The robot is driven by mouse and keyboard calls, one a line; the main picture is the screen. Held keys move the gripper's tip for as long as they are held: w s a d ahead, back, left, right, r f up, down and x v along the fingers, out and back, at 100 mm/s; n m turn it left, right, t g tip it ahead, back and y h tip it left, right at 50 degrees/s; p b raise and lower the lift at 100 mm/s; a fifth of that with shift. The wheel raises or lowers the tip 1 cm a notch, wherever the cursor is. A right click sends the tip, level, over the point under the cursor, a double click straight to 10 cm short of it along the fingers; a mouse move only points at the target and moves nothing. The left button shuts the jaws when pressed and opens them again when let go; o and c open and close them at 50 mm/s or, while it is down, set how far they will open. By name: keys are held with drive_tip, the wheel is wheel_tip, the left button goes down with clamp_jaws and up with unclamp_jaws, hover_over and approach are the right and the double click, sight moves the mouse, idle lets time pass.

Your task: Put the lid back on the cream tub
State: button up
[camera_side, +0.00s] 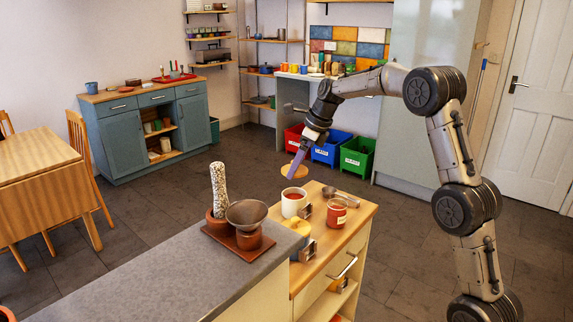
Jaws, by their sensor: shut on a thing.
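The cream tub (292,206) stands upright and open on the wooden top of a small cabinet, with red contents showing inside. My gripper (295,172) points down above it with long purple fingers. It is shut on a round, tan wooden lid (288,170). The lid is held in the air over the tub, clearly apart from its rim, and looks roughly level. The exact grip point on the lid is too small to tell.
A red jar (337,215) and a metal scoop (340,196) are right of the tub. On the grey counter (165,273), a tray (238,241) holds a cactus-like plant (219,187) and a funnel (246,212).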

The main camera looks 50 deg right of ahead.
wheel_tip(320, 180, down, 6)
idle(0.6)
drive_tip(key=shift+f, duration=0.2)
idle(2.2)
drive_tip(key=o, duration=1)
drive_tip(key=shift+r, duration=0.1)
drive_tip(key=shift+r, duration=3.4)
clamp_jaws()
